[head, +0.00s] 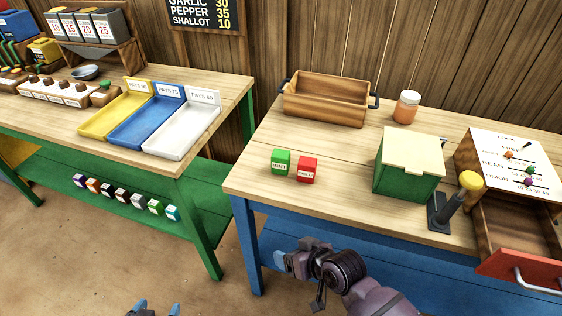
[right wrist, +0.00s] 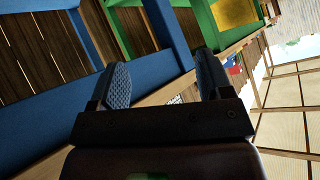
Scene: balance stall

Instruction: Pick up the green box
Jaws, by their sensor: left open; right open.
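A larger green box (head: 408,166) with a cream lid stands further right on the same table. My right gripper (head: 281,261) is in front of the table's front edge, below and apart from the small green box. In the right wrist view its two blue fingers (right wrist: 163,82) are apart with nothing held between them. My left gripper (head: 153,309) shows only its fingertips at the bottom edge, open, over the floor.
A wooden crate (head: 326,99) and a jar (head: 406,107) stand behind the boxes. A yellow-topped post (head: 455,201) and an open red-fronted drawer (head: 520,262) are at right. The left table holds colored trays (head: 152,117). Tabletop around the small boxes is clear.

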